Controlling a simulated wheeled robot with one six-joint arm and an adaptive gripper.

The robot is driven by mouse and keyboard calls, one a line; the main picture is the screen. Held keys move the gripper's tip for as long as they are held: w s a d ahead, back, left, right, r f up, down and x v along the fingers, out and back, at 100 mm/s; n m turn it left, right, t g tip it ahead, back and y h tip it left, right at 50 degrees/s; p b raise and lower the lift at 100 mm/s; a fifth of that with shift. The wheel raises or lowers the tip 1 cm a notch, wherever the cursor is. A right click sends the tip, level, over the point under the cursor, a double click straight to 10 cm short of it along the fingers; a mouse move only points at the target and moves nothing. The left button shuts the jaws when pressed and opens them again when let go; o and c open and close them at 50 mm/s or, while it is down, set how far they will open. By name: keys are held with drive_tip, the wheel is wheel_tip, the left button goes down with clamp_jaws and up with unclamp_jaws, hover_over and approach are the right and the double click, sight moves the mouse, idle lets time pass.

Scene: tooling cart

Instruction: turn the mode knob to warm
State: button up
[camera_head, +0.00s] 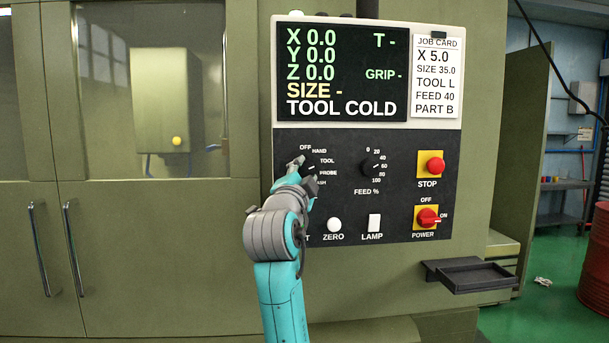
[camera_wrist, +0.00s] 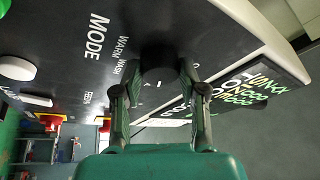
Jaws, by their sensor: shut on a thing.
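The mode knob (camera_head: 310,169) is a dark round knob on the black control panel, mostly hidden behind my gripper in the head view. Labels OFF, HAND, TOOL and PROBE show around it; a partly covered label ends in "ASH". In the wrist view the knob (camera_wrist: 158,74) sits between my two fingers, with the WARM, WASH and MODE lettering to its left. My gripper (camera_head: 303,172) is shut on the knob, and its fingers also show in the wrist view (camera_wrist: 158,88). The knob's pointer setting is hard to read. The display (camera_head: 342,72) reads TOOL COLD.
A feed knob (camera_head: 371,167) sits right of the mode knob. The ZERO button (camera_head: 334,225) and LAMP switch (camera_head: 374,222) are below. A red STOP button (camera_head: 435,165) and red POWER switch (camera_head: 428,217) are at the right. A dark shelf (camera_head: 468,275) juts out at lower right.

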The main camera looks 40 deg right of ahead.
sight(306, 127)
drive_tip(key=m+g, duration=0.1)
drive_tip(key=m, duration=0.3)
drive_tip(key=m+g, duration=0.1)
drive_tip(key=m, duration=0.1)
drive_tip(key=shift+w+a+r+g+y, duration=0.1)
drive_tip(key=shift+r+g+y, duration=0.15)
drive_tip(key=shift+g+y, duration=0.05)
drive_tip(key=m+y, duration=0.1)
drive_tip(key=m, duration=0.1)
drive_tip(key=m+g+y, duration=0.1)
drive_tip(key=m, duration=0.2)
drive_tip(key=shift+r, duration=0.15)
drive_tip(key=m+y, duration=0.2)
drive_tip(key=m, duration=0.2)
drive_tip(key=shift+r, duration=0.2)
drive_tip(key=m+y, duration=0.2)
drive_tip(key=m, duration=0.2)
drive_tip(key=shift+d+r+t+y, duration=0.1)
drive_tip(key=shift+d+t+y, duration=0.2)
drive_tip(key=shift+y, duration=0.1)
drive_tip(key=shift+m, duration=0.3)
drive_tip(key=o, duration=1.1)
drive_tip(key=shift+o, duration=0.2)
wheel_tip(306, 127, up, 10)
